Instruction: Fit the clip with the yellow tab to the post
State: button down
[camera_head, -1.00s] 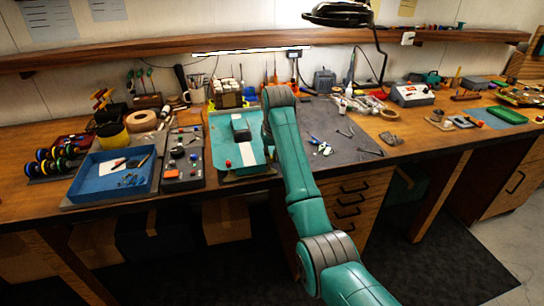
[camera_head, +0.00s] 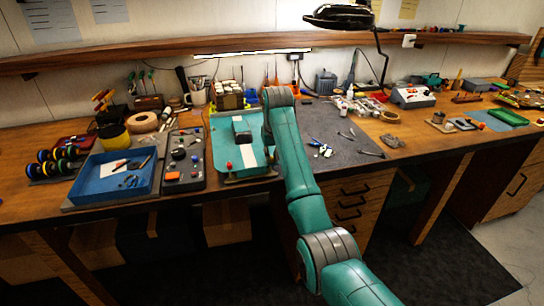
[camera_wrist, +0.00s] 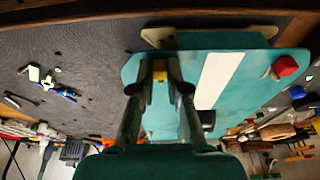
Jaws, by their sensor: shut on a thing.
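My gripper (camera_wrist: 160,70) is shut on a small piece with a yellow tab (camera_wrist: 160,76), held between its fingertips in the wrist view. I take it to be the clip; the fingers hide most of it. It is over the teal car body shell (camera_wrist: 240,92), near the shell's edge and beside its white stripe (camera_wrist: 218,78). The shell also shows in the head view (camera_head: 222,132). I cannot make out a post under the fingertips, nor tell whether the clip touches anything. In the head view my arm hides the gripper and clip.
A red piece (camera_wrist: 285,66) stands near the shell's opposite corner. A dark block (camera_head: 242,131) sits on the shell. A blue tray (camera_head: 112,178) and a dark parts tray (camera_head: 184,160) lie to the left. A grey mat (camera_head: 335,125) with loose tools lies to the right.

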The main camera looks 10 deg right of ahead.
jog(key=c, duration=1.1)
grip_release()
jog(key=shift+v, duration=3.75)
